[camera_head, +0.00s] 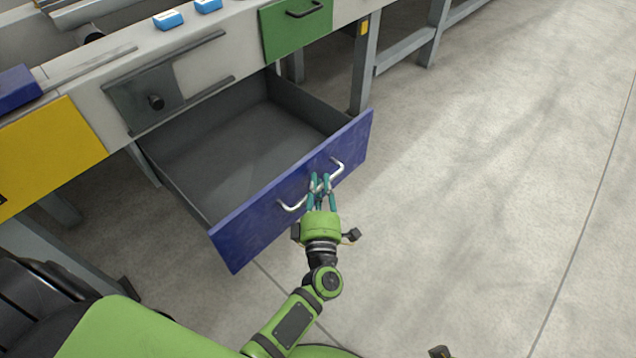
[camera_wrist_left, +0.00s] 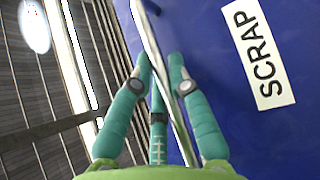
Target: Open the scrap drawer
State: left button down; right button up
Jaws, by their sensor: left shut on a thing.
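The scrap drawer (camera_head: 240,224) has a blue front and stands pulled well out from under the table; its grey inside (camera_head: 235,140) is bare. In the left wrist view a white SCRAP label (camera_wrist_left: 256,55) shows on the blue front. The silver bar handle (camera_head: 293,206) crosses the middle of the front. My left gripper (camera_head: 319,183) is shut on this handle at its middle, with teal fingers around the bar; the handle also runs between the fingers in the left wrist view (camera_wrist_left: 160,60). My right gripper does not show.
A green drawer front (camera_head: 296,27) and a yellow front (camera_head: 50,155) flank the drawer, both flush with the table (camera_head: 210,70). Blue and white small boxes (camera_head: 168,19) lie on top. A grey table leg (camera_head: 362,75) stands behind the drawer's right end. The floor (camera_head: 480,200) at right is clear.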

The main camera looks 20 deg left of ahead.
pick_arm(q)
jog(key=c, duration=1.4)
grip_release()
jog(key=v, duration=1.2)
